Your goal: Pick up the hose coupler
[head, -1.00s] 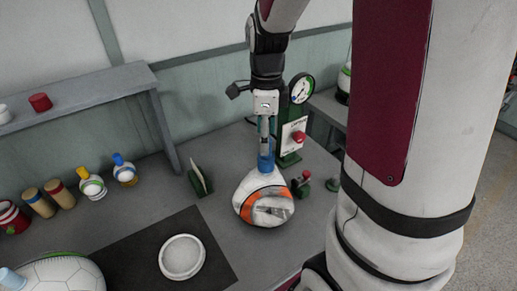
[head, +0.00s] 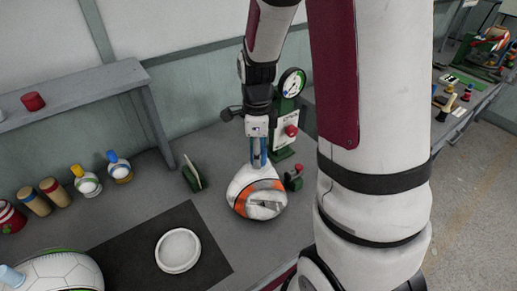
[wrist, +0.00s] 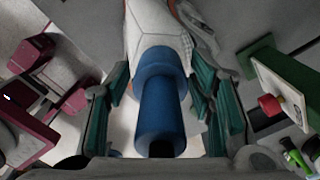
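The hose coupler (wrist: 160,112) is a blue stepped cylinder standing out from the top of a white, grey and orange ball (head: 244,182). My gripper (head: 259,158) is over the ball, pointing down. In the wrist view, its teal-padded fingers stand on both sides of the coupler with a gap at each side, so the gripper is open around it and does not visibly grip it. In the head view the fingers mostly hide the coupler.
A green stand with a round gauge (head: 292,82) and a red knob (head: 291,131) rises close behind my gripper. A small green block with a red button (head: 294,178) is right of the ball. A white ring dish (head: 178,250) lies on a dark mat in front.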

